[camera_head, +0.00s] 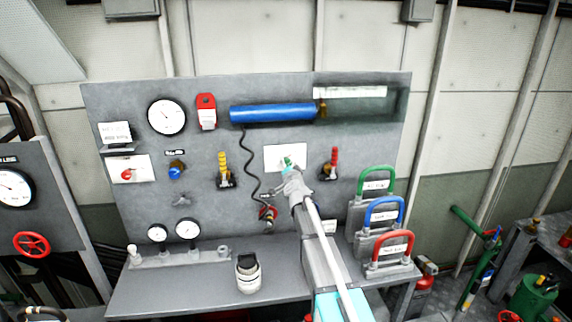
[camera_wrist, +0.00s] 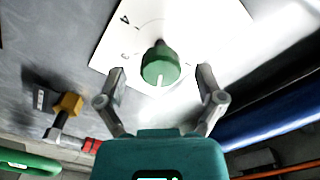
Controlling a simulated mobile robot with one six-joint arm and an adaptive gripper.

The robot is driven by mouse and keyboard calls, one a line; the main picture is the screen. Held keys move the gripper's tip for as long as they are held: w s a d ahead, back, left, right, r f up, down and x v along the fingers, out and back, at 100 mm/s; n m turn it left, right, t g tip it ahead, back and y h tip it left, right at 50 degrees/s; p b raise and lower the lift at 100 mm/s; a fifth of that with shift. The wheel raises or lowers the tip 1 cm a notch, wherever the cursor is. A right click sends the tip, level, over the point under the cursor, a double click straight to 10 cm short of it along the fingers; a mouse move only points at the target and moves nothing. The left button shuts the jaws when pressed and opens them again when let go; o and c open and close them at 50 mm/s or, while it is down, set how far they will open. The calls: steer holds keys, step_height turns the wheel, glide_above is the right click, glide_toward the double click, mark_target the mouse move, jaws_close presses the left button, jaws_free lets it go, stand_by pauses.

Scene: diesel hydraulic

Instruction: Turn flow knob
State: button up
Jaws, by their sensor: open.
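The flow knob (camera_wrist: 160,64) is green with a white pointer line, on a white card with markings (camera_wrist: 125,38) on the grey panel. In the head view, the knob (camera_head: 286,162) shows small on its white card (camera_head: 272,153), partly hidden by my gripper. My gripper (camera_wrist: 160,82) is open, with one finger on each side of the knob. The fingers look apart from the knob, with a gap on both sides. In the head view my gripper (camera_head: 290,172) reaches up to the panel in front of the card.
A blue cylinder (camera_head: 272,113) is mounted above the card. A yellow-handled lever (camera_head: 223,166) is left of it and a red-handled lever (camera_head: 332,162) right. A black hose (camera_head: 248,165) hangs near my gripper.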

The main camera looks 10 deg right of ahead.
steer(key=shift+w, duration=1.1)
steer(key=c, duration=1)
steer(key=shift+a, duration=0.15)
steer(key=shift+c, duration=0.7)
